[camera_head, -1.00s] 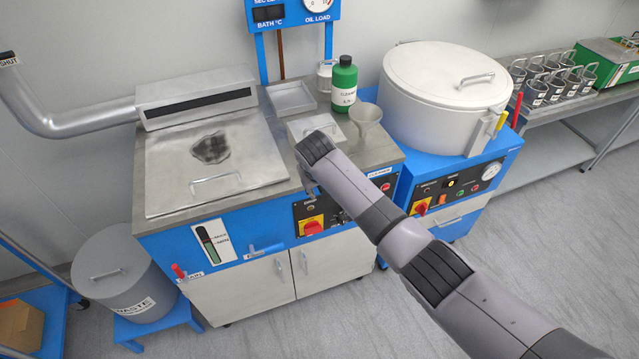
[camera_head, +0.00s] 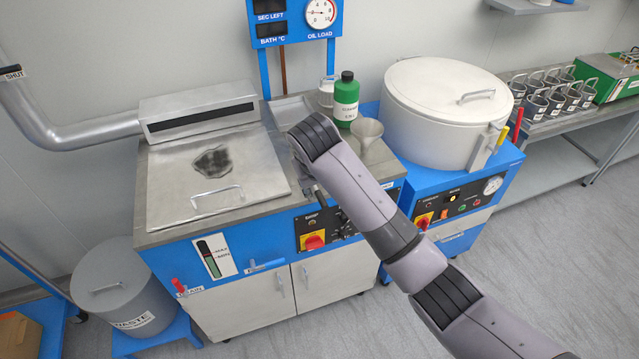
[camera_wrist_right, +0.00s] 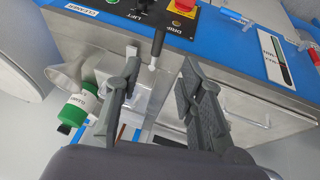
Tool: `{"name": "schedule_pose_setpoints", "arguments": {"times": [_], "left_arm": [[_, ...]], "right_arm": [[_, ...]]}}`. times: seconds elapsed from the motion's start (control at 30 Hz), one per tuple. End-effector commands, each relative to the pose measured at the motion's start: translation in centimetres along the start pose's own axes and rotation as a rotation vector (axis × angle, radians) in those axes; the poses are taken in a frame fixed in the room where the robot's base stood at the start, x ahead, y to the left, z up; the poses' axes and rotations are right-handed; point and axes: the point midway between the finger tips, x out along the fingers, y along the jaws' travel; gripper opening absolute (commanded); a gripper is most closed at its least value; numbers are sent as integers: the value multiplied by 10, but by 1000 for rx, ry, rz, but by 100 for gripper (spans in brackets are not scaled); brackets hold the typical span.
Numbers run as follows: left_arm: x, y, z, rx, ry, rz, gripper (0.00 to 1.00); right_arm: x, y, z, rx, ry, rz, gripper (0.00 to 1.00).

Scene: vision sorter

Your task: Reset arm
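My right arm reaches in from the lower right of the head view. Its wrist hangs over the front edge of the steel bench, by the control panel (camera_head: 325,228). The right gripper (camera_head: 310,187) is mostly hidden under the wrist there. In the right wrist view, the right gripper (camera_wrist_right: 160,85) has its two fingers spread apart, with nothing held between them. A lever (camera_wrist_right: 155,50) on the panel, near the word LIFT, shows beyond the gap between the fingers. I cannot tell how far it is from the fingertips. My left gripper is in neither view.
A steel lid (camera_head: 215,175) covers the bench's left part. A green cleaner bottle (camera_head: 346,100) and a funnel (camera_head: 368,132) stand right of my wrist. A white drum (camera_head: 440,110) stands further right. A waste bin (camera_head: 118,285) is at lower left. The right floor is clear.

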Motion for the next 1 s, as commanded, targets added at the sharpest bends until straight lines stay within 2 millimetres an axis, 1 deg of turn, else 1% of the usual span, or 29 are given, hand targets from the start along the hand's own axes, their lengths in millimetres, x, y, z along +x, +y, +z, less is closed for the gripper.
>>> {"name": "schedule_pose_setpoints", "arguments": {"times": [0.37,0.47,0.57,0.67,0.7,0.77,0.8,0.87,0.9,0.97,1.0], "left_arm": [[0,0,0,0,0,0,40],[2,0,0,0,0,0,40],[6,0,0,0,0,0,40],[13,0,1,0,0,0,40],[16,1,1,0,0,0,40],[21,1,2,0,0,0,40],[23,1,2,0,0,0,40],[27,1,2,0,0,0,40],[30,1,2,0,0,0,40],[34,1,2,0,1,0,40],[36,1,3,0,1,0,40]], "right_arm": [[0,0,0,0,1,-1,36],[9,0,4,4,-4,-6,36],[41,-2,21,20,-24,-29,36],[96,-4,54,49,-51,-66,36],[121,-6,72,62,-62,-82,36],[158,-8,101,84,-78,-102,36],[181,-10,122,96,-88,-113,36],[213,-14,155,116,-103,-129,36],[233,-16,178,128,-113,-137,36],[262,-19,215,144,-129,-147,36],[278,-22,241,155,-139,-153,36]]}}
